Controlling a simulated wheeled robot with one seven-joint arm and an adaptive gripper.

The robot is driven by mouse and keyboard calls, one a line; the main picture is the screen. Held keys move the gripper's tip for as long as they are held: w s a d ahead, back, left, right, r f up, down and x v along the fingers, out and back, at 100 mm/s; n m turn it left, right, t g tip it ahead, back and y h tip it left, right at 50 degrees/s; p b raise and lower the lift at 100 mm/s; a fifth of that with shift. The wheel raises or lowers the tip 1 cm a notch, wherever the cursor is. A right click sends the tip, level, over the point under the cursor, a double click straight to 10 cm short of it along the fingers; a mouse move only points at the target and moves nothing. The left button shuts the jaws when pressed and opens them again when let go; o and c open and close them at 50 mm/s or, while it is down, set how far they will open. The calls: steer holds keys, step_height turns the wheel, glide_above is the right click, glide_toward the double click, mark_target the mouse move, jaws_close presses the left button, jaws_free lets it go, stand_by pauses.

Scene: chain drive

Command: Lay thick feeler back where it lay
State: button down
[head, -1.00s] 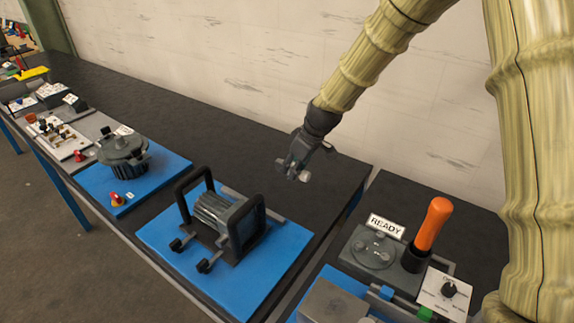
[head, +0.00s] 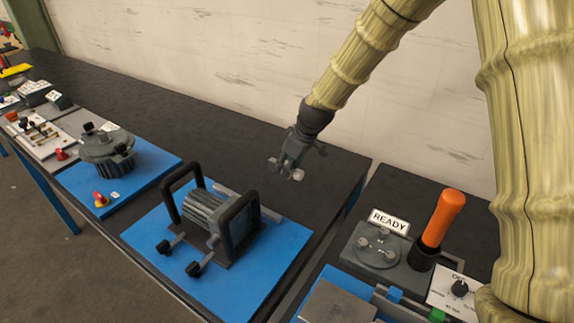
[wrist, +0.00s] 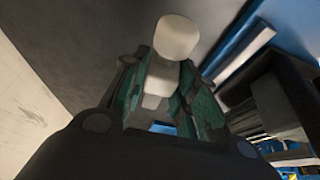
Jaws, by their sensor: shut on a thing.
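My gripper (head: 284,168) hangs above the dark bench top, behind and to the right of the motor unit in the head view. It is shut on a small pale grey piece with a rounded end, which I take for the thick feeler (wrist: 177,38). In the wrist view the piece sits between the green finger pads and sticks out past them. In the head view its pale end (head: 297,175) shows at the fingertips. The feeler's thickness and any marking cannot be read. A grey strip (head: 262,208) lies along the back of the blue plate.
The ribbed motor unit with black handles (head: 240,217) stands on a blue plate (head: 150,238). A round grey housing (head: 108,146) is further left. At right are a READY sign (head: 389,222) and an upright orange handle (head: 440,217). Bench behind the motor is clear.

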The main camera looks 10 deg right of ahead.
steer(key=shift+f+b, duration=1.7)
steer(key=shift+f, duration=2)
steer(key=c, duration=1)
jaws_free()
steer(key=shift+s, duration=0.1)
steer(key=shift+c, duration=0.2)
steer(key=v, duration=1.2)
